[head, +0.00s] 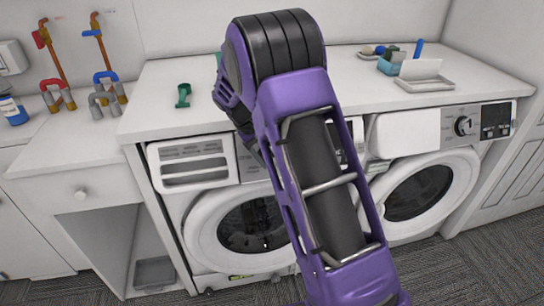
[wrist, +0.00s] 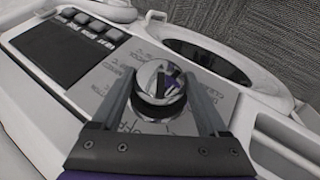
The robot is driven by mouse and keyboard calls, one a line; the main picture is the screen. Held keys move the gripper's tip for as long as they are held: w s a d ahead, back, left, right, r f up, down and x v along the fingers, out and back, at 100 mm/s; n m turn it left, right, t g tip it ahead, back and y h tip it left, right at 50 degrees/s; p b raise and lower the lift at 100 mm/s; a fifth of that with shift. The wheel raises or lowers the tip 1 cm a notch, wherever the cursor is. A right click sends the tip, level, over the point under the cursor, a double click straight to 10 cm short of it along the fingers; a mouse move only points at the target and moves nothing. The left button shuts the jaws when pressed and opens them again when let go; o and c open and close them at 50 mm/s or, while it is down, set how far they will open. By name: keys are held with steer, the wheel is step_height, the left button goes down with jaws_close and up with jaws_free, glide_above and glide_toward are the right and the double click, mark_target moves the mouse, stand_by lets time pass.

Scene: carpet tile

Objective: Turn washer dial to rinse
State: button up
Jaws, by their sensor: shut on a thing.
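In the wrist view, my gripper (wrist: 156,82) has its two grey fingers on either side of the round washer dial (wrist: 158,95), shut on it. The dial has a shiny, mirror-like face and a dark ring around its base. Printed labels surround it on the panel, too small and tilted to read. In the head view, my purple arm covers part of the left washer (head: 197,163), and my gripper and the held dial are hidden behind it. The right washer (head: 428,190) shows its own dial (head: 463,125) in the open.
In the wrist view, a dark display (wrist: 50,52) and a row of buttons (wrist: 97,28) lie beside the dial. A white counter (head: 160,90) runs above the washers, holding a green object (head: 183,95) and a tray (head: 425,84). Pipes (head: 105,60) stand at left.

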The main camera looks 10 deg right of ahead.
steer(key=shift+a+f+n+t+h+b, duration=0.15)
steer(key=shift+n+t+h+b, duration=0.25)
steer(key=shift+n+h+b, duration=0.45)
steer(key=shift+h, duration=0.35)
steer(key=o, duration=1.3)
steer(key=shift+c, duration=0.2)
steer(key=shift+r, duration=0.2)
steer(key=p+v, duration=0.2)
steer(key=v, duration=1.5)
steer(key=shift+s+a, duration=0.1)
